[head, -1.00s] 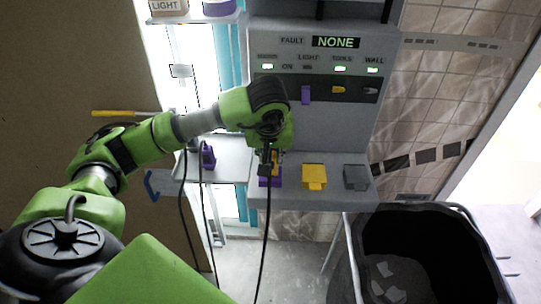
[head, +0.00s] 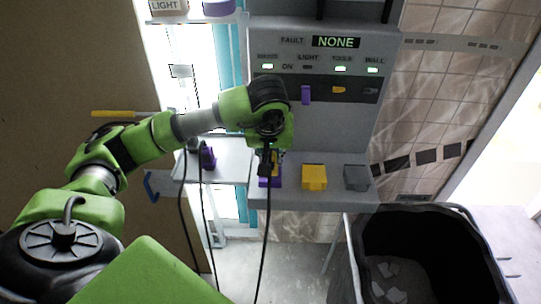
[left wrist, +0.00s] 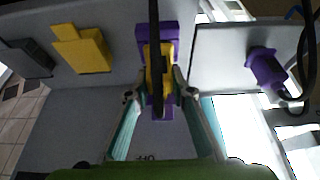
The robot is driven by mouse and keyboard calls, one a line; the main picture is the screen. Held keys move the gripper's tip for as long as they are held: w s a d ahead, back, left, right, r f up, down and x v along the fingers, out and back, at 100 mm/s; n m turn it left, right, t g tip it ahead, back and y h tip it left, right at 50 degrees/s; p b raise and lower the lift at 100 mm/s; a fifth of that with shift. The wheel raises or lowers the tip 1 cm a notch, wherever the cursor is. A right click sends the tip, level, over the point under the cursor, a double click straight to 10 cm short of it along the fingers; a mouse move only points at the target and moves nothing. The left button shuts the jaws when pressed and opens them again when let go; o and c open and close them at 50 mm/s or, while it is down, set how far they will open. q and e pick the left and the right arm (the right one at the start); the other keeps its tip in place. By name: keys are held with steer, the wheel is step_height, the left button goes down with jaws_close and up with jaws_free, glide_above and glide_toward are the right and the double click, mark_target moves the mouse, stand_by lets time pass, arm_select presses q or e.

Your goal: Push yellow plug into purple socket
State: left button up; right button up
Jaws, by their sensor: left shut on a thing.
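The purple socket (head: 264,182) sits on the grey panel's lower ledge; the left wrist view also shows it (left wrist: 143,38). My left gripper (left wrist: 156,88) is shut on the yellow plug (left wrist: 167,70), which lies in line with the purple socket and overlaps it in the picture. Purple shows on both sides of the plug. A black cable runs over the plug and hides its middle, so I cannot tell how deep it sits. In the head view my left wrist covers most of the plug. My right gripper is not in view.
A yellow socket (head: 313,177) and a grey socket (head: 356,177) stand to the right on the ledge. A purple plug (head: 208,157) with a cable stands on the side shelf (head: 228,168). Black cables hang below. A black bin (head: 349,262) stands at lower right.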

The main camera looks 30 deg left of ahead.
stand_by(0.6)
arm_select(q)
steer(key=shift+s+f+b, duration=0.1)
steer(key=shift+f+b, duration=0.55)
steer(key=shift+b, duration=0.15)
steer(key=o, duration=1.1)
steer(key=shift+r, duration=0.1)
steer(key=v, duration=1.2)
